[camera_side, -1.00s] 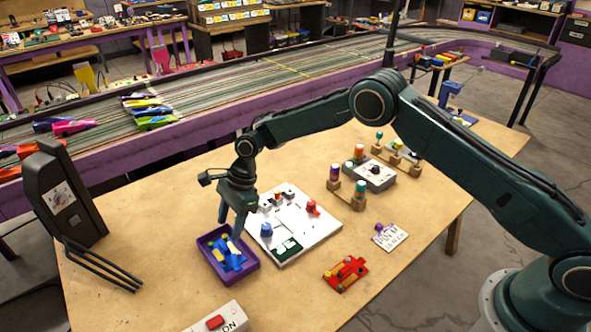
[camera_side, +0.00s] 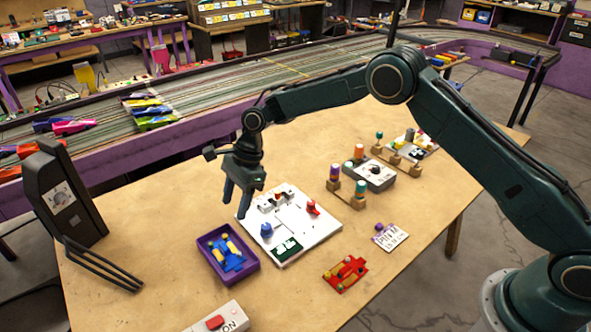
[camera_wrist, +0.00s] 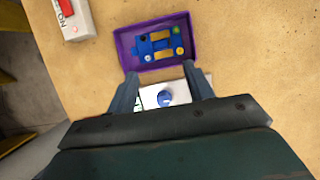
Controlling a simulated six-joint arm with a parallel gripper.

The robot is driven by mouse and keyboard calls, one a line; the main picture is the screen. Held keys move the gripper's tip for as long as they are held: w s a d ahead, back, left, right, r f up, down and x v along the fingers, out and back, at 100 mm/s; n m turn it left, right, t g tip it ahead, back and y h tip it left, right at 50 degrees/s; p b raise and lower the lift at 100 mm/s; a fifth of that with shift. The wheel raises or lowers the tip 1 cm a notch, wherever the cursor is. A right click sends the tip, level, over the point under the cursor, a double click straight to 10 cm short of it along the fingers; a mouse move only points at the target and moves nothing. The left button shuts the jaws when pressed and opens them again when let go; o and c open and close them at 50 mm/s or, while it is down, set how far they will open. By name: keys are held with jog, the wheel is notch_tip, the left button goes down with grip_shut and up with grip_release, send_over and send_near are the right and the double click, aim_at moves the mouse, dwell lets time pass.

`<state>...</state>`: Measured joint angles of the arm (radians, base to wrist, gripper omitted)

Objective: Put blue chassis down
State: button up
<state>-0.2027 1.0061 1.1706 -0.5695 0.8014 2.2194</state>
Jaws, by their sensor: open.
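The blue chassis (camera_side: 228,254) with yellow parts lies inside the purple tray (camera_side: 249,276) on the table. In the wrist view the blue chassis (camera_wrist: 152,46) also lies within the walls of the purple tray (camera_wrist: 122,52). My gripper (camera_side: 235,208) is open and empty, raised above the table just behind the tray and near the left edge of the white board. In the wrist view its two fingers (camera_wrist: 163,84) stand apart, with the white board and a blue knob between them and the chassis beyond.
The white board (camera_side: 290,228) with a blue knob (camera_side: 266,230) and a red piece (camera_side: 312,207) lies right of the tray. A red chassis (camera_side: 345,273) lies front right. A switch box (camera_side: 216,318) stands at the front edge. A dark stand with prongs (camera_side: 65,200) is at left.

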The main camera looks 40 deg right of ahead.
jog(key=shift+r, duration=0.15)
jog(key=s+d+r+n+t+h, duration=0.15)
jog(key=s+d+r+n, duration=0.4)
jog(key=r, duration=0.65)
jog(key=s+d+r+n+t, duration=0.25)
jog(key=s+d+r, duration=0.5)
jog(key=r, duration=0.45)
jog(key=s+d+n+h, duration=0.1)
jog(key=s+d+n, duration=0.2)
jog(key=s, duration=0.5)
jog(key=s+d+n+t+h, duration=0.1)
jog(key=s+d+n, duration=0.2)
jog(key=s, duration=0.6)
jog(key=s+d+n+h, duration=0.1)
jog(key=s+d+n, duration=0.2)
jog(key=s, duration=0.6)
jog(key=shift+s+d+r+n+t, duration=0.2)
jog(key=shift+d+n+t, duration=0.1)
jog(key=shift+d+n, duration=0.15)
